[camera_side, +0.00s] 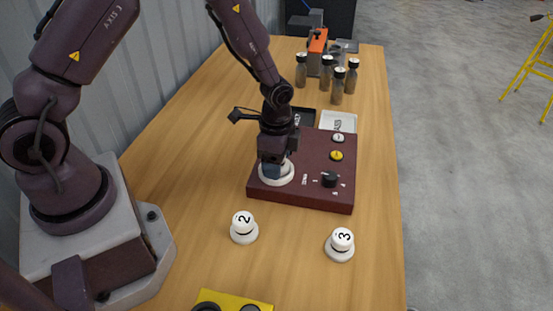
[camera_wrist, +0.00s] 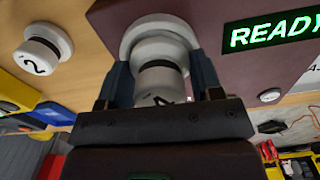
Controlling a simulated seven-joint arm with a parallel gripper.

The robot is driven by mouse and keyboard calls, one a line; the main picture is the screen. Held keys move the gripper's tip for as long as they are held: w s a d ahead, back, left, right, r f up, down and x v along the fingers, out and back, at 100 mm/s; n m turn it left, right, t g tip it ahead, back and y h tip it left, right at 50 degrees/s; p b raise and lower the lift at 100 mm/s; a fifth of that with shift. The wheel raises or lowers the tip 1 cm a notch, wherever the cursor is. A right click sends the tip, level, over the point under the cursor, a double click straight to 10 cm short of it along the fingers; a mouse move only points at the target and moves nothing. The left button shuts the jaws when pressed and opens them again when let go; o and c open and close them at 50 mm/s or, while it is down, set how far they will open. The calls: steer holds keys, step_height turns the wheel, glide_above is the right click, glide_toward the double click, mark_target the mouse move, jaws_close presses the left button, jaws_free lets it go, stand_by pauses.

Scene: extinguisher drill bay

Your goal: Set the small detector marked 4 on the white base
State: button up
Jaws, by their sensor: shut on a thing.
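My gripper (camera_side: 272,168) points down over the white base (camera_side: 286,180) on the maroon panel box (camera_side: 318,200). In the wrist view its two blue-grey fingers (camera_wrist: 160,74) are shut on the white detector (camera_wrist: 157,83), whose black mark is partly cut off by the gripper body and looks like a 4. The detector's wide end faces the white base (camera_wrist: 134,32), and the two overlap in the picture. I cannot tell whether they touch. The side view mostly hides the held detector behind my fingers.
Detectors marked 2 (camera_side: 244,228) and 3 (camera_side: 340,245) stand on the wooden table in front of the box. The box carries a black knob (camera_side: 330,180), a yellow button (camera_side: 336,156) and a lit READY display (camera_wrist: 272,32). Black and white trays (camera_side: 338,121) and several canisters stand behind.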

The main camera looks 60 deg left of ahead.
steer(key=shift+r, duration=0.15)
steer(key=shift+r, duration=0.5)
steer(key=shift+f, duration=0.8)
stand_by(0.6)
steer(key=shift+r, duration=0.35)
steer(key=shift+r, duration=0.35)
steer(key=shift+r, duration=0.1)
steer(key=shift+f, duration=0.75)
stand_by(0.7)
steer(key=o, duration=0.7)
steer(key=shift+c, duration=0.2)
